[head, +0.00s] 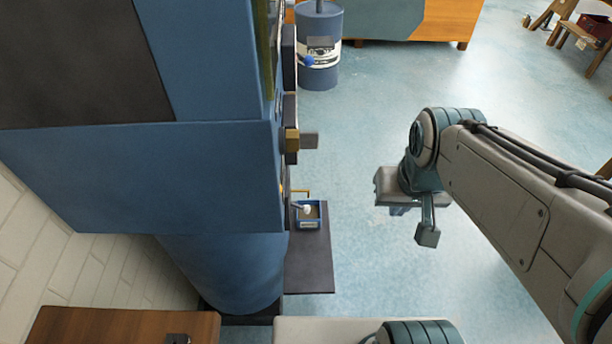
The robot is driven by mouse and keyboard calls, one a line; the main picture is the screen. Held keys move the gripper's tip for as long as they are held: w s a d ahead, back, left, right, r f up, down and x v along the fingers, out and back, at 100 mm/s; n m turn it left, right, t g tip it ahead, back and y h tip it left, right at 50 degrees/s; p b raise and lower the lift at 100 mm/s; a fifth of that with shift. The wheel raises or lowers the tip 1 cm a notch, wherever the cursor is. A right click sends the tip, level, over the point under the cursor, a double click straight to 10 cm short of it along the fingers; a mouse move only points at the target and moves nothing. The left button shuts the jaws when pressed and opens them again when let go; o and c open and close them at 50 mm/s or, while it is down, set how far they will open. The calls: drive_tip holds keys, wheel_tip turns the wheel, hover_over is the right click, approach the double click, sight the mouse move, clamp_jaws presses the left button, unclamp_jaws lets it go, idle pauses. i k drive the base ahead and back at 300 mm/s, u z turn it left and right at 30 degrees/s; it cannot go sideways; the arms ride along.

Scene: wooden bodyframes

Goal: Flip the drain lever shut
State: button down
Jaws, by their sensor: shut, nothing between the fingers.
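A tall blue machine (180,180) stands at the left. A thin, bent brass-coloured piece (302,190) sticks out low on its right side, above a small blue tray; it looks like the drain lever, but its exact position is too small to tell. My gripper (402,210) is to the right of it, over open floor, apart from the machine. It is shut and empty, and partly hidden by its own wrist.
The small blue tray (307,226) holds a white item and sits on a dark plate (309,268). A brass block with a grey handle (308,140) juts from the machine higher up. A blue canister (318,75) stands behind. Floor between gripper and machine is clear.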

sight(305, 209)
drive_tip(key=k, duration=0.3)
drive_tip(key=z, duration=1)
drive_tip(key=i, duration=0.8)
drive_tip(key=u, duration=2.05)
drive_tip(key=k, duration=0.5)
drive_tip(key=z, duration=0.15)
drive_tip(key=i, duration=0.5)
drive_tip(key=z, duration=0.15)
